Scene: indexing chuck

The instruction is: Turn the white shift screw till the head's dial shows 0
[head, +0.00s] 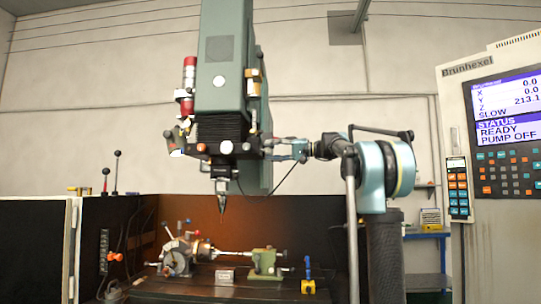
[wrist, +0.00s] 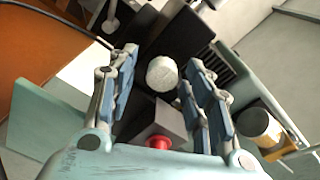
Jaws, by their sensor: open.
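The white shift screw (wrist: 162,73) shows as a round, pale knob in the wrist view. My gripper (wrist: 160,62) is open, with its blue-padded fingers on either side of the knob's outline. A gap shows on each side of the knob, and I cannot tell how deep it sits between the fingertips. In the head view my gripper (head: 270,146) reaches in from the right to the lower part of the green machine head (head: 221,75). A pale round piece (head: 226,147) shows there, but I cannot tell whether it is the screw or the dial. No dial number is readable.
In the wrist view, a red button (wrist: 158,142) on a grey block lies close below the knob, between the fingers. A pointed tool (head: 223,203) hangs over the indexing chuck (head: 176,254) and green tailstock (head: 265,262). The control panel (head: 497,135) stands at right, reading READY.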

